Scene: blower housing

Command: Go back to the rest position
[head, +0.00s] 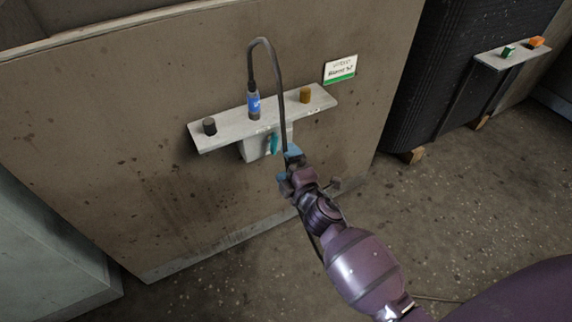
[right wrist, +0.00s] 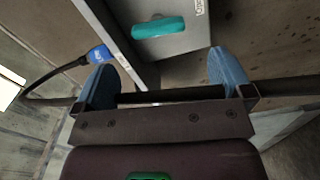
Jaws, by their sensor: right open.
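My right gripper (head: 287,157) has blue fingertips and is in front of the wall shelf, near the grey box below it. In the right wrist view its blue fingers (right wrist: 165,75) are spread wide, open. A black cable (head: 281,90) arches up from a blue plug (head: 254,104) standing on the shelf and comes down to my right gripper. In the right wrist view the cable (right wrist: 55,101) crosses by the finger bases; I cannot tell whether it touches them. The blue plug shows there too (right wrist: 100,54). My left gripper is not in view.
The grey shelf (head: 226,120) carries a black knob (head: 209,126) and a brown knob (head: 305,94). A teal handle (right wrist: 158,27) is on the box. A sign (head: 340,70) hangs above. A second shelf (head: 520,57) is at upper right. Bare floor (head: 440,210) lies below.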

